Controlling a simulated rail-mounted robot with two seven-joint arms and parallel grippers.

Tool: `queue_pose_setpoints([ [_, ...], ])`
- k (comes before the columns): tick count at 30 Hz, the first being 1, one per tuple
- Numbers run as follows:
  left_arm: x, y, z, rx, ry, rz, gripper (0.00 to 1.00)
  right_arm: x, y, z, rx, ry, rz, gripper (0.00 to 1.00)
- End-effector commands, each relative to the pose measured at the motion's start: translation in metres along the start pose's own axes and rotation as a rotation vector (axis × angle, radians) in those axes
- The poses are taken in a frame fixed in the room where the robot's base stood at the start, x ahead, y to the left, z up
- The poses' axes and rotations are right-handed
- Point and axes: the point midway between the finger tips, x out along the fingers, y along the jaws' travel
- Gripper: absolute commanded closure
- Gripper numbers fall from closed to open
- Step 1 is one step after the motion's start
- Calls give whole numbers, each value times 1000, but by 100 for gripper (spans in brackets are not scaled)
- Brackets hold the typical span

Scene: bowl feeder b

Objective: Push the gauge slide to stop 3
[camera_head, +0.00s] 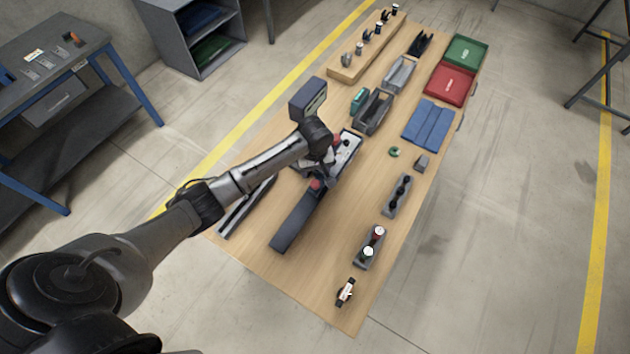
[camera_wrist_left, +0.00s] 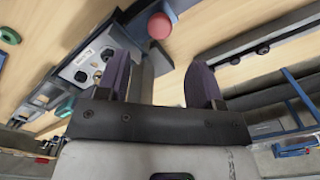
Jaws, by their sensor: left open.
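The gauge looks like a long dark bar (camera_head: 292,228) lying along the table, with a red knob (camera_head: 316,184) near its upper end. I cannot read any stop numbers or tell which stop the slide is at. My left gripper (camera_head: 322,168) is over the gauge's upper end and partly hides it. In the left wrist view its two purple-dark fingers (camera_wrist_left: 160,75) are apart with no object visibly held. My right gripper is not in view.
A light panel (camera_head: 347,147) with a second red knob is just beyond the gripper. A dark rail (camera_head: 245,208) lies left of the gauge. A grey bin (camera_head: 372,112) and a box-shaped display (camera_head: 308,98) stand beyond.

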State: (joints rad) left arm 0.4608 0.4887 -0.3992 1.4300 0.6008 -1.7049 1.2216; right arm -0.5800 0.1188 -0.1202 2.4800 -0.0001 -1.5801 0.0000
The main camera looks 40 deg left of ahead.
Motion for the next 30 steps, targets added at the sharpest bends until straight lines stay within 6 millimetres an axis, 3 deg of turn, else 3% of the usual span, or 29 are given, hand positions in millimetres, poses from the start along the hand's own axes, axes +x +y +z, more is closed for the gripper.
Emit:
queue_pose_setpoints([
  [6,40,0,0,-1,-2,-2,39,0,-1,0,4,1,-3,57],
  [12,66,0,0,1,-1,-1,39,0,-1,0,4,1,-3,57],
  [19,80,0,0,0,1,1,39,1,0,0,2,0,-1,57],
  [30,82,0,0,1,1,0,40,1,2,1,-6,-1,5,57],
])
